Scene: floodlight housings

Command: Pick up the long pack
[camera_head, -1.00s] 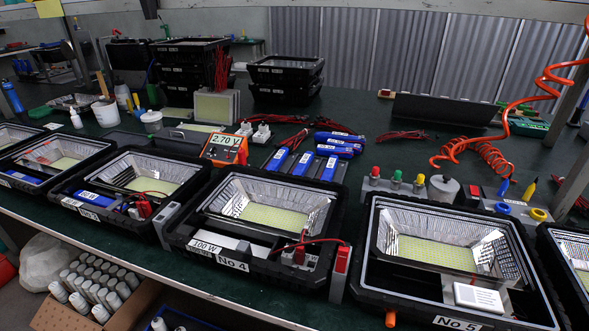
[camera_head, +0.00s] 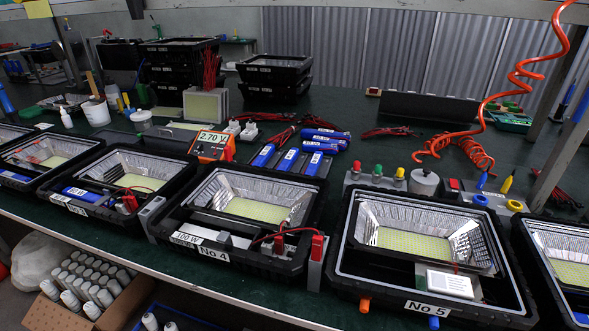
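Several blue packs with white labels are grouped behind the No 4 housing (camera_head: 214,254). Three of them, a left pack (camera_head: 263,155), a middle pack (camera_head: 288,160) and a right pack (camera_head: 313,163), lie side by side in a dark holder. More blue packs (camera_head: 326,134) lie crosswise just behind them. Another blue pack (camera_head: 78,192) lies inside the No 3 housing, partly hidden by its rim. I cannot tell from their size here which one is the long pack. My gripper is not in view.
Open floodlight housings line the front edge, with the No 5 housing (camera_head: 427,308) at right. An orange meter (camera_head: 211,146) reading 2.70 V stands left of the packs. An orange coiled hose (camera_head: 520,80) hangs at right. Red leads (camera_head: 390,131) lie behind the packs.

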